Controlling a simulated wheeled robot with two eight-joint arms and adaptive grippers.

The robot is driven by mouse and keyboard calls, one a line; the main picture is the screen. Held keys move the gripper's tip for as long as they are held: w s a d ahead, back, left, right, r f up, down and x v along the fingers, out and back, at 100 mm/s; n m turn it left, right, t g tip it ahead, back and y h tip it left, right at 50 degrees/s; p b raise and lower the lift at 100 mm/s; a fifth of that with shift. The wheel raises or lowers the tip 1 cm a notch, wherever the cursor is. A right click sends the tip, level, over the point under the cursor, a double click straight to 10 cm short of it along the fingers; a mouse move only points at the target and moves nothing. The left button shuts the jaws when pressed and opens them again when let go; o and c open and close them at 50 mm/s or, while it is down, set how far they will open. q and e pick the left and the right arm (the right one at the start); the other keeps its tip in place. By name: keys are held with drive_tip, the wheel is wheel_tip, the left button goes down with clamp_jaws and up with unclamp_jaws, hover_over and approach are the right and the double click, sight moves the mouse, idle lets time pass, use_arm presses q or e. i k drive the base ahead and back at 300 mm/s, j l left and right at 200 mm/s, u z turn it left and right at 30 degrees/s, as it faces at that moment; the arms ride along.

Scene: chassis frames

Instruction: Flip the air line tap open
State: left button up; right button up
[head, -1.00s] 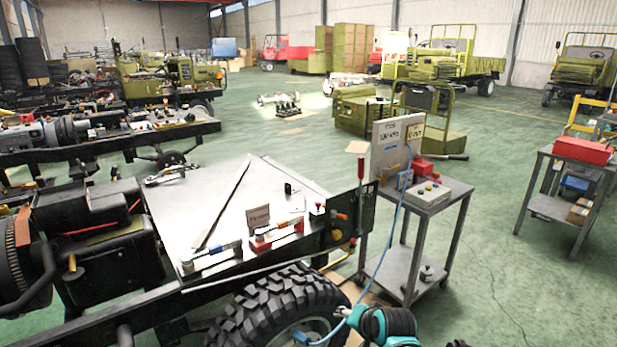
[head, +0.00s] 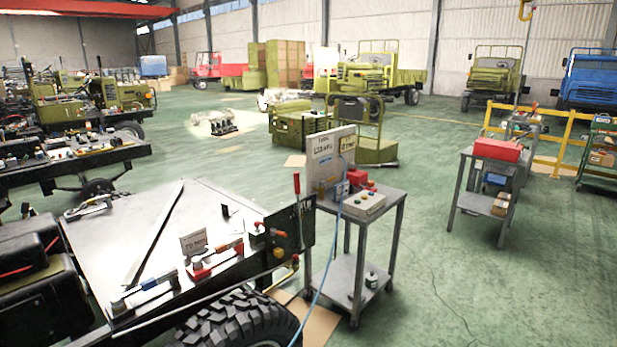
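A blue air hose (head: 318,288) hangs from a small blue fitting (head: 341,190) beside the sign board on the grey trolley and runs down past the front tyre. I cannot tell for sure which part is the air line tap. On the chassis end, a dark panel (head: 300,232) carries small orange and yellow knobs (head: 277,252), and a red lever (head: 297,184) stands upright by it. The knobs are too small to read as open or shut. Neither of my grippers shows in the head view.
The trolley (head: 384,205) holds a button box (head: 364,204) and a sign board (head: 326,158). The chassis plate (head: 120,235) and large tyre (head: 245,322) fill the lower left. A second trolley (head: 470,183) with a red box (head: 497,150) stands right. Green floor between is clear.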

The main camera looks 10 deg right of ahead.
sight(329, 180)
drive_tip(key=i+l, duration=0.55)
drive_tip(key=i+l+u, duration=0.1)
drive_tip(key=i+l, duration=0.9)
drive_tip(key=l, duration=0.25)
drive_tip(key=i+l, duration=0.55)
drive_tip(key=i+l+u, duration=0.1)
drive_tip(key=i+l, duration=0.4)
drive_tip(key=l, duration=0.2)
